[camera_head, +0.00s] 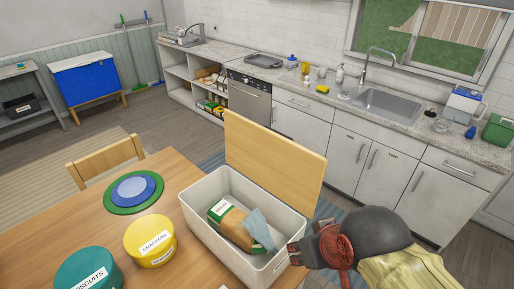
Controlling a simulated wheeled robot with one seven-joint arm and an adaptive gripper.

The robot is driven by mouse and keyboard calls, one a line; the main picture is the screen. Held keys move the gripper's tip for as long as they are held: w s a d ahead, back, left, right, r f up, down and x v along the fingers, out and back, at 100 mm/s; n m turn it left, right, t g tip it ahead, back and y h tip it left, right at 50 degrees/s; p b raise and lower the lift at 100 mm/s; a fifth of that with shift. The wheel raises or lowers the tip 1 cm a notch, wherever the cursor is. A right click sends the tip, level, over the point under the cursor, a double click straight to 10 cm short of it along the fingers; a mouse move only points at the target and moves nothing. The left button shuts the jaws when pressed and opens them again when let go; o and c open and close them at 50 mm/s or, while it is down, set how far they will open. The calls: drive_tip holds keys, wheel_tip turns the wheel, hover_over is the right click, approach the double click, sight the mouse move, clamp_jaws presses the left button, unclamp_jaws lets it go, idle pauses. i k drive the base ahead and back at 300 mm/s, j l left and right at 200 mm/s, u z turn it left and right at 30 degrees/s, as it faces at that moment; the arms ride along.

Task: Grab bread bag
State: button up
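A bread bag (234,229), brown with a green and white label, lies inside a white box (203,222) on the wooden table. A light blue-grey piece (258,230), perhaps a cloth or part of the bag, lies at its right end. The box's wooden lid (275,158) stands open at the back. My gripper (294,252) is at the right end of the box, close to its rim and apart from the bread bag. Its fingers are small and partly hidden by my wrist, so I cannot tell how wide they are.
A yellow crackers tin (150,241) and a teal biscuits tin (88,272) stand left of the box. A blue plate on a green one (134,191) lies behind them. A chair (106,158) is at the table's far side. The counter (310,95) runs along the wall.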

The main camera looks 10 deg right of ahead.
sight(226, 220)
drive_tip(key=l+u, duration=0.2)
drive_tip(key=u, duration=0.3)
drive_tip(key=i+l+u, duration=0.1)
drive_tip(key=u, duration=0.35)
drive_tip(key=l+u, duration=0.3)
drive_tip(key=u, duration=0.2)
drive_tip(key=k+l+u, duration=0.1)
drive_tip(key=l, duration=0.35)
drive_tip(key=k+l+u, duration=0.1)
drive_tip(key=l, duration=0.3)
drive_tip(key=k+l+u, duration=0.1)
drive_tip(key=l, duration=0.3)
drive_tip(key=k+l+u, duration=0.15)
drive_tip(key=l, duration=0.3)
drive_tip(key=k+l+u, duration=0.1)
drive_tip(key=l, duration=0.25)
drive_tip(key=k+l+u, duration=0.1)
drive_tip(key=l, duration=0.3)
drive_tip(key=k, duration=0.1)
